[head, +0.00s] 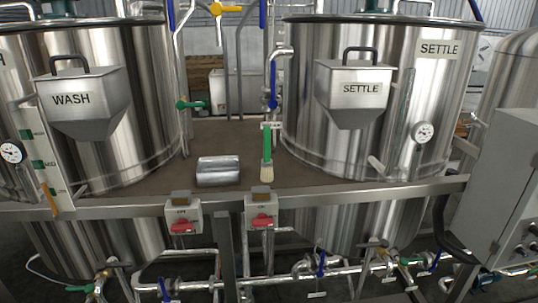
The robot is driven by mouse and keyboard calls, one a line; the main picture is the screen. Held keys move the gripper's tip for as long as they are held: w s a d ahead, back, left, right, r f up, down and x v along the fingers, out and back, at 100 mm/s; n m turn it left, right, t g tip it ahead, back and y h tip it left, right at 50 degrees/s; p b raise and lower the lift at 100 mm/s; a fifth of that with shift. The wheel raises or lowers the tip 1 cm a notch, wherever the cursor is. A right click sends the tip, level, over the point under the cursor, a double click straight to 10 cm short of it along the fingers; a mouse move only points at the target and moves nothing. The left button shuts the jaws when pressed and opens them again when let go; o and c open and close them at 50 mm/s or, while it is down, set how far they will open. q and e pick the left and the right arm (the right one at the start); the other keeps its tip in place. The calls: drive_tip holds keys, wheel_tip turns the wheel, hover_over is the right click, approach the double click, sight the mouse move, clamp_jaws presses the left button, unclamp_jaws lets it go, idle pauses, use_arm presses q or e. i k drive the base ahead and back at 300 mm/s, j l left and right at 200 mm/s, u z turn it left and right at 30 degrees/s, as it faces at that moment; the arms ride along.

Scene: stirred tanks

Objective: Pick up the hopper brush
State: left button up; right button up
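The hopper brush (267,155) hangs upright between the two tanks, with a green handle at the top and pale bristles pointing down. A small pale label sits at the top of its handle. The bristle end is in front of the brown deck, a little right of a metal block. Neither of my grippers shows in the head view.
The WASH tank (135,110) stands left with its hopper (85,103); the SETTLE tank (300,120) stands right with its hopper (352,95). A metal block (218,171) lies on the deck (215,140). Switch boxes with red handles (262,223) line the front rail.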

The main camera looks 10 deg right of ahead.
sight(267, 173)
drive_tip(key=i+l+u, duration=0.1)
drive_tip(key=l, duration=0.35)
drive_tip(key=i+l+u, duration=0.1)
drive_tip(key=l, duration=0.4)
drive_tip(key=i+l, duration=0.15)
drive_tip(key=l, duration=0.3)
drive_tip(key=i+l+u, duration=0.15)
drive_tip(key=l, duration=0.35)
